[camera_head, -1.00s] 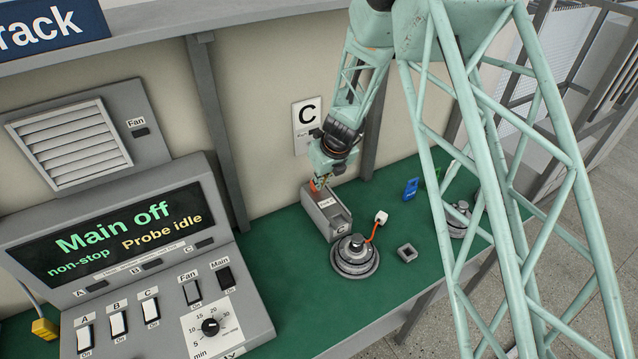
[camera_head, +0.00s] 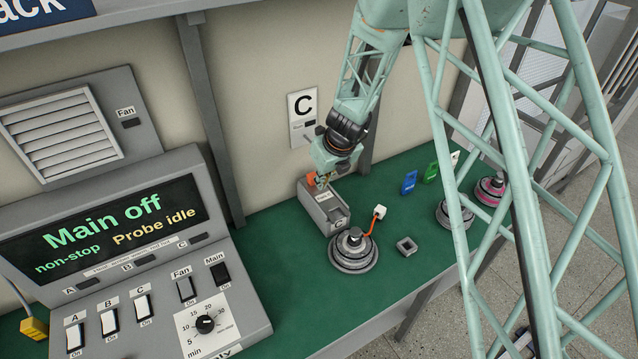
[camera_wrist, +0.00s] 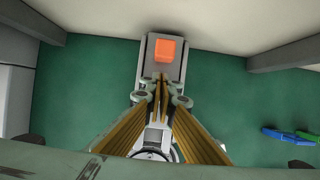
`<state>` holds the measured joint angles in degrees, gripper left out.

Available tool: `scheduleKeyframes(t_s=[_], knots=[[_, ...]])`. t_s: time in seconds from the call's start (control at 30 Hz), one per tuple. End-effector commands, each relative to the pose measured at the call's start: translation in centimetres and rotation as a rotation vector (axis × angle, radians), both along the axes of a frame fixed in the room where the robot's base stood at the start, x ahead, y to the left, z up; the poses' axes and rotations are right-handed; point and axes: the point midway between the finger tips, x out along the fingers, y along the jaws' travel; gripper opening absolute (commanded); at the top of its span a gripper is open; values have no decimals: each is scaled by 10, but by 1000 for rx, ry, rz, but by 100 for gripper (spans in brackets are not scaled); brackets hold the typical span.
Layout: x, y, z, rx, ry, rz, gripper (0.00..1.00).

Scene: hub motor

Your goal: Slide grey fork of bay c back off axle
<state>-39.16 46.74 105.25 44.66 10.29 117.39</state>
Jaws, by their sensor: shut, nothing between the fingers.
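The grey fork unit of bay C (camera_head: 322,207) is a long grey block on the green bench, below the C sign. An orange block (camera_wrist: 165,52) sits on its wall-side end; it also shows in the head view (camera_head: 311,179). The fork's front end meets or stands close beside the round grey hub motor (camera_head: 353,252); I cannot tell whether it is around the axle. My gripper (camera_wrist: 160,84) is shut and empty, pointing down over the middle of the grey block, on the motor side of the orange block. My fingers hide part of the block and motor.
An orange cable with a white plug (camera_head: 379,211) rises beside the motor. A small grey square socket (camera_head: 406,246) lies to its right. Blue (camera_head: 409,182) and green (camera_head: 431,172) pieces stand further right. The control panel (camera_head: 120,260) at left reads "Main off". A post (camera_head: 211,120) stands behind.

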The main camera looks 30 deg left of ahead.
Motion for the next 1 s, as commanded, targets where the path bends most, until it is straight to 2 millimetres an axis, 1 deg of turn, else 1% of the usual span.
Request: scheduleKeyframes(t_s=[0.03, 0.13, 0.2, 0.3, 0.7, 0.8, 1.0], knots=[[-2, -3, -2, 0, 0, 0, 0], [-4, -8, 1, 0, -1, 0, 0], [-6, -11, 15, 1, -2, 0, 0], [-9, -15, 29, 1, -2, 0, 0], [-19, -32, 77, 0, -1, 0, 0], [-20, -35, 85, 0, -2, 1, 0], [-22, -38, 92, 1, 0, -1, 0]])
